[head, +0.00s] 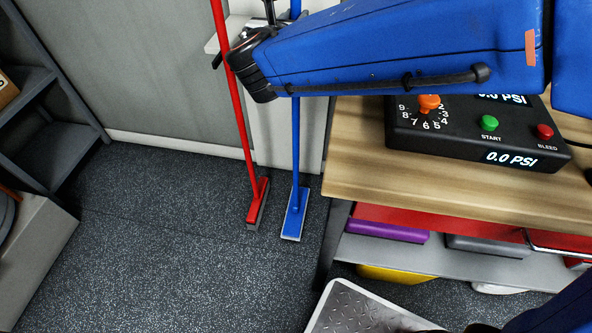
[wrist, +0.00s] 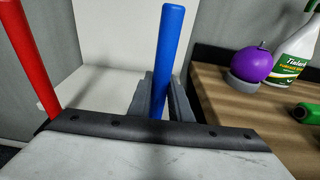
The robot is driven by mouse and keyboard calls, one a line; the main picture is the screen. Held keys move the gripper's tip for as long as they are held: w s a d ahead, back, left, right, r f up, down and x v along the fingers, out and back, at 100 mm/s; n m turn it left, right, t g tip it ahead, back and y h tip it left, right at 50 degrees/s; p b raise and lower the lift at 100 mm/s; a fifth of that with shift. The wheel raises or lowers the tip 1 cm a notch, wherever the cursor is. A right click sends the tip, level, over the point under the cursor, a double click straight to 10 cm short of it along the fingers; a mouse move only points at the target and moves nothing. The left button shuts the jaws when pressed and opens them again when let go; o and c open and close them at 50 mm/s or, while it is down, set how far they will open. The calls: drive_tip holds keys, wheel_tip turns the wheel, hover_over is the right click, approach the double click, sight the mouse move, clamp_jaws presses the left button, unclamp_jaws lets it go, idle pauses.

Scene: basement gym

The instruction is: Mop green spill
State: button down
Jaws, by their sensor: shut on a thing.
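A blue mop (head: 294,213) stands upright with its flat head on the dark speckled floor. Its blue handle (wrist: 170,45) also shows in the wrist view, between the two grey fingers of my gripper (wrist: 160,97). My gripper is shut on this handle. In the head view my blue arm hides part of the handle, and the grip cannot be made out clearly. No green spill is visible in either view.
A wooden bench (head: 360,150) stands close at right, with a pressure box (head: 450,145) on top and a lower shelf (head: 400,257). A spray bottle (wrist: 297,45) and purple ball (wrist: 252,64) sit on the bench. A dark shelf (head: 55,130) is at left. Open floor (head: 150,240) lies between.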

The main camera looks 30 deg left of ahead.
drive_tip(key=shift+r, duration=1)
drive_tip(key=shift+s, duration=0.1)
drive_tip(key=f+v, duration=0.2)
drive_tip(key=v, duration=1.1)
drive_tip(key=shift+s, duration=0.45)
idle(0.7)
drive_tip(key=shift+d, duration=0.2)
